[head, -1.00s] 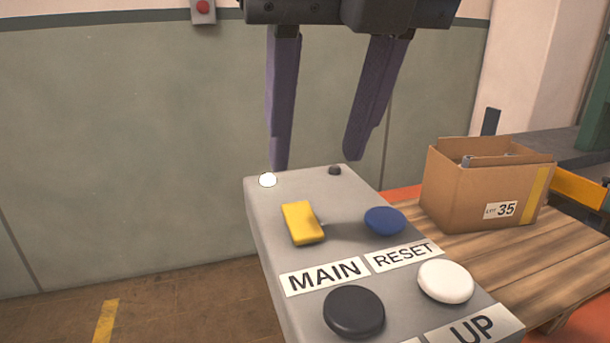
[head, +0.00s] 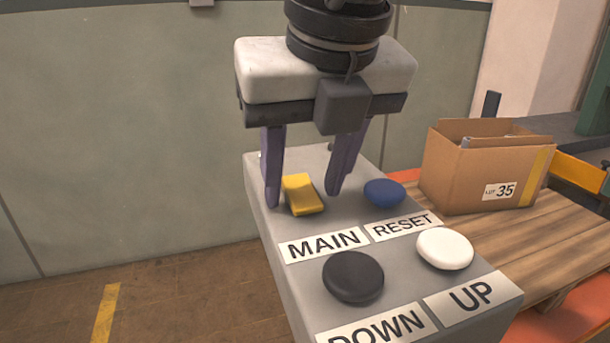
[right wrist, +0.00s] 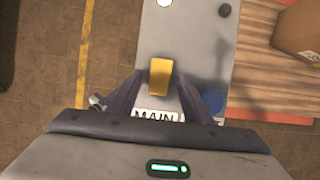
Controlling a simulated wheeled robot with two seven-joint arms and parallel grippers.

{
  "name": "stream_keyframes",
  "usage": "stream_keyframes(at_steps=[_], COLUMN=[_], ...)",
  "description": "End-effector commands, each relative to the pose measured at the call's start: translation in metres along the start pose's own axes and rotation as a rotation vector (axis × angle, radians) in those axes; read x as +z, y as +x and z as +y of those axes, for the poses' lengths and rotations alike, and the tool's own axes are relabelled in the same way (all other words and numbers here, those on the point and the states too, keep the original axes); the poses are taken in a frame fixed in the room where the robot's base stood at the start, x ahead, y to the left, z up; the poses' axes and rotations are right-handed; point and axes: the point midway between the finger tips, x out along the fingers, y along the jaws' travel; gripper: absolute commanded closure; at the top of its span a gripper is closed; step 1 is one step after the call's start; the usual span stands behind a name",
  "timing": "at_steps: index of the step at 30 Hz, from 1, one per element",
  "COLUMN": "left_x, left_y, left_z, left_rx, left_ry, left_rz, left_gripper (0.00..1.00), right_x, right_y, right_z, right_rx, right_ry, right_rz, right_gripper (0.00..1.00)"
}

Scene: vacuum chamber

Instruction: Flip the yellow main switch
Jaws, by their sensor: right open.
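The yellow main switch (head: 302,194) sits on the grey control box (head: 305,277) above the MAIN label (head: 320,244). My right gripper (head: 302,198) is open and empty over the box. In the head view one finger shows to the left of the switch and the other to its right, between it and the blue RESET button (head: 384,193). In the right wrist view the switch (right wrist: 160,77) lies just ahead of and between the fingers (right wrist: 159,82). I cannot tell whether a finger touches it. My left gripper is not in view.
A black DOWN button (head: 353,277) and a white UP button (head: 445,248) are on the near part of the box. A cardboard box (head: 470,185) stands on a wooden pallet (head: 500,235) to the right. The floor at left is clear.

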Motion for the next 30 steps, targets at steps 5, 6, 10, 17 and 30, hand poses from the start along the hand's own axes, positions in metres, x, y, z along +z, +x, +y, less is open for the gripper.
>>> stream_keyframes(at_steps=[5,6,10,17,30], left_x=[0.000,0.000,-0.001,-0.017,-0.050], left_y=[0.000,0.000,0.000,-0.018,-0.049], left_z=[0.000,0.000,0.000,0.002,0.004], left_rx=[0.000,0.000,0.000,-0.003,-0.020], left_ry=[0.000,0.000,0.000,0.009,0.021], left_rz=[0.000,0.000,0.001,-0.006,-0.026], left_gripper=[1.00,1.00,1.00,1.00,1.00], right_x=[0.000,0.000,0.000,0.006,0.015], right_y=[0.000,0.000,-0.001,-0.007,-0.004], right_z=[0.000,0.000,0.000,0.001,0.000], right_rx=[0.000,0.000,0.000,0.000,-0.001], right_ry=[-0.001,0.000,0.000,0.002,0.001], right_rz=[0.000,0.000,0.001,0.090,0.368], right_gripper=[0.77,0.83,0.96,0.96,0.96])
